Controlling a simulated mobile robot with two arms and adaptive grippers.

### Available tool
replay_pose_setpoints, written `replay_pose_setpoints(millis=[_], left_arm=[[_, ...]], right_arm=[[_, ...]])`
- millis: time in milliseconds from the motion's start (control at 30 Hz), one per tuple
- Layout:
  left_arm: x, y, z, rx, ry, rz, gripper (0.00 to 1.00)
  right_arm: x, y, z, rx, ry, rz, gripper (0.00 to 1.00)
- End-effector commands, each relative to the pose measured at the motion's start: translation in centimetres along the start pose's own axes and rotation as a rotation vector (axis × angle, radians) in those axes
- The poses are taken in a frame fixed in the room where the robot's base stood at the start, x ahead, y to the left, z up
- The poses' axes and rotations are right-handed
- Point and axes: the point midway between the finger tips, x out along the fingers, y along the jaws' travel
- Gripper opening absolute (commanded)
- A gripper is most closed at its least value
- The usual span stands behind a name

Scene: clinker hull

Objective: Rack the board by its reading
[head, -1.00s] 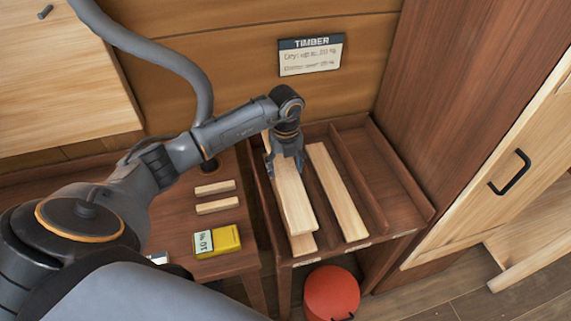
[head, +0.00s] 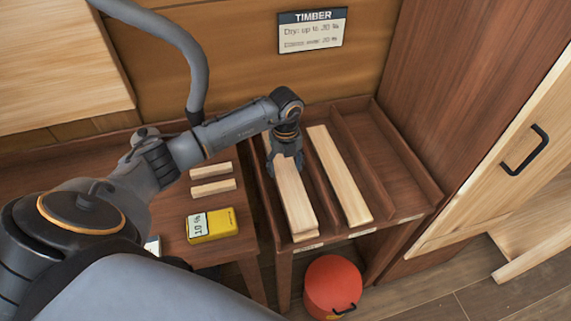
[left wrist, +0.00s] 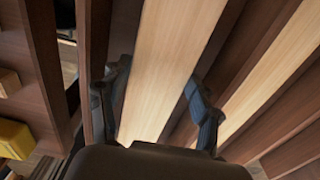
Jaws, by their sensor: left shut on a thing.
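My left gripper (head: 285,160) is shut on a pale board (head: 294,200) in the left bay of the dark wooden rack (head: 408,222). The left wrist view shows the held board (left wrist: 168,60) between the two fingers (left wrist: 155,105). A yellow meter (head: 222,226) lies on the bench at left, its display seeming to read 10 %. My right gripper is out of view.
Another pale board (head: 340,175) lies in the middle bay, and the right bay (head: 385,155) is empty. Two short wood strips (head: 212,187) lie on the bench (head: 175,215). A red bucket (head: 333,285) stands below the rack. A handled cabinet door (head: 510,150) is at right.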

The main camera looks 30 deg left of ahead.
Motion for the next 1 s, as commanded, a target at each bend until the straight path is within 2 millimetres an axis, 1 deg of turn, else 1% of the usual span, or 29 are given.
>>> replay_pose_setpoints(millis=[367, 900, 933, 967, 1000], left_arm=[[-0.02, -0.02, 0.04, 0.0, -0.001, -0.001, 0.25], [0.78, -0.02, 0.03, 0.0, -0.001, -0.001, 0.25], [0.7, -0.03, 0.04, 0.0, -0.001, -0.001, 0.7], [0.69, -0.03, 0.04, 0.0, -0.001, -0.001, 0.76], [0.69, -0.03, 0.03, 0.0, -0.001, -0.001, 0.84]], right_arm=[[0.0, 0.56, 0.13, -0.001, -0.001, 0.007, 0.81], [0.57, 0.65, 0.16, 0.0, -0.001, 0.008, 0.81], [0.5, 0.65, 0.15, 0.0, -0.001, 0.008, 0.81], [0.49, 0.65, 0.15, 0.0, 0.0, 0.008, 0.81], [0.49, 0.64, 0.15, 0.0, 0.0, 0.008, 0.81]])
